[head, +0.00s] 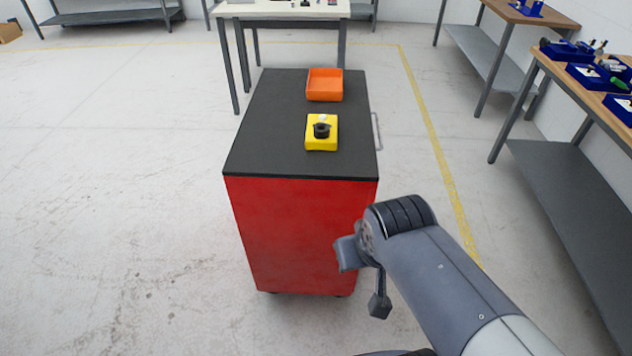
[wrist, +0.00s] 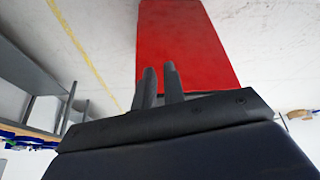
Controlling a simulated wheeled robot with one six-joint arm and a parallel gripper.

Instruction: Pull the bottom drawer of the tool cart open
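The tool cart is a red cabinet with a black top (head: 262,135), standing in the middle of the head view. One plain red side (head: 295,225) faces me. No drawer fronts or drawer handles show, so the bottom drawer is hidden. A thin grey handle (head: 378,132) sticks out from the cart's right side. My gripper (head: 363,279) is in front of the cart's near right corner, with its two fingers apart and nothing between them. In the wrist view, the fingers (wrist: 160,74) show against the red cart side (wrist: 185,40). I cannot tell how far they are from it.
An orange tray (head: 324,85) and a yellow box with a black knob (head: 321,143) sit on the cart top. A white-topped table (head: 283,9) stands behind. A workbench with blue bins (head: 590,75) stands at the right. The floor left of the cart is clear.

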